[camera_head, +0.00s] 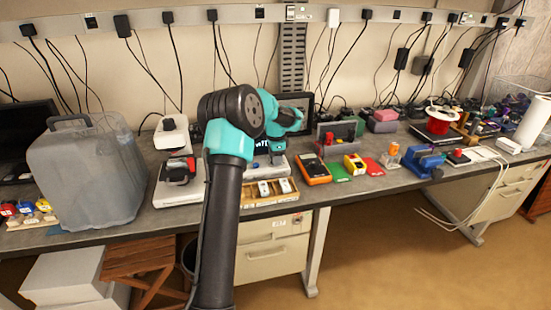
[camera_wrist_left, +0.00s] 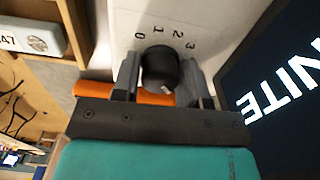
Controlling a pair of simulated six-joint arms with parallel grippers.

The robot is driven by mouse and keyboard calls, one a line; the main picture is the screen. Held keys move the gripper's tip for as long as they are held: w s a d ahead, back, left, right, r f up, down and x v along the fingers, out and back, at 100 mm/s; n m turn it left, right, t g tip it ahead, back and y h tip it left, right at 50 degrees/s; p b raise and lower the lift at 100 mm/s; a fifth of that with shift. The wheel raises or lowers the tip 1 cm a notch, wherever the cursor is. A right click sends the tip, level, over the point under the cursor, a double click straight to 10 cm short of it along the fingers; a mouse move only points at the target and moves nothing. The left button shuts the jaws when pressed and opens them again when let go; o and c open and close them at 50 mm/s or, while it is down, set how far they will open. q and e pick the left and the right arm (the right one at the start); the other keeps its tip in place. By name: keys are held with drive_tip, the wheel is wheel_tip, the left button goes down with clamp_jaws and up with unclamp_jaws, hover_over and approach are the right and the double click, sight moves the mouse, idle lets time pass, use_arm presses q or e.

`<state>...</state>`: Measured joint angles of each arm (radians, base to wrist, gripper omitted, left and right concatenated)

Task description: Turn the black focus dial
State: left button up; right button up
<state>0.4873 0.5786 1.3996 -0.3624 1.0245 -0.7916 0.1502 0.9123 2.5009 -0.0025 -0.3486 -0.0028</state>
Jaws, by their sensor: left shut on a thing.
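The black focus dial (camera_wrist_left: 158,62) is a round knob on a pale panel (camera_wrist_left: 190,20) marked 0, 1, 2 and 3, seen in the left wrist view. My left gripper (camera_wrist_left: 160,80) has one finger on each side of the dial and is shut on it. In the head view my left gripper (camera_head: 274,152) is low over the back of the bench, beyond my arm. The dial cannot be made out there. My right gripper is not in view.
An orange piece (camera_wrist_left: 88,90) lies close behind the fingers. A dark screen with white letters (camera_wrist_left: 285,85) stands right beside the gripper. A wooden tray (camera_head: 262,200) sits in front, an orange meter (camera_head: 314,170) to the right, and a large grey container (camera_head: 85,175) to the left.

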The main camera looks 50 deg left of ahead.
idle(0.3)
use_arm(q)
drive_tip(key=o, duration=0.9)
wheel_tip(320, 180, up, 18)
drive_tip(key=shift+f, duration=0.25)
drive_tip(key=shift+d+f, duration=0.1)
idle(0.5)
